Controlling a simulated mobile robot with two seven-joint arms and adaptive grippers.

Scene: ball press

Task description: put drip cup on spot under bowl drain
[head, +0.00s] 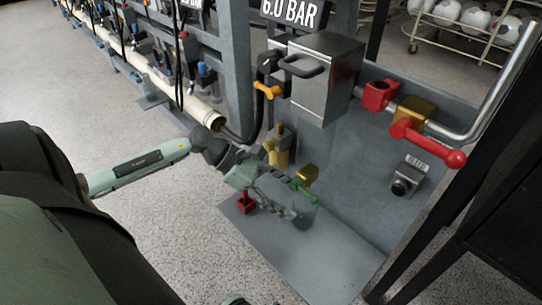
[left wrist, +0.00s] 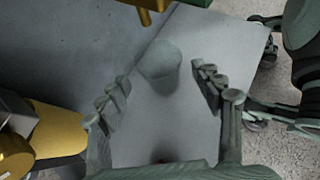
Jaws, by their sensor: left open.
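A translucent grey drip cup (left wrist: 160,66) appears to stand on the grey base plate (left wrist: 205,30), between and slightly beyond my left fingertips. In the head view the cup (head: 300,213) shows faintly past my left gripper (head: 285,200). That gripper is open, its fingers on either side of the cup with a gap. No marked spot is discernible.
A steel box (head: 322,75) hangs on the panel above. A red lever (head: 440,150) and a black knob (head: 402,187) are to the right. A red fitting (head: 246,203) is beside the left gripper. The plate's front (head: 320,265) is clear.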

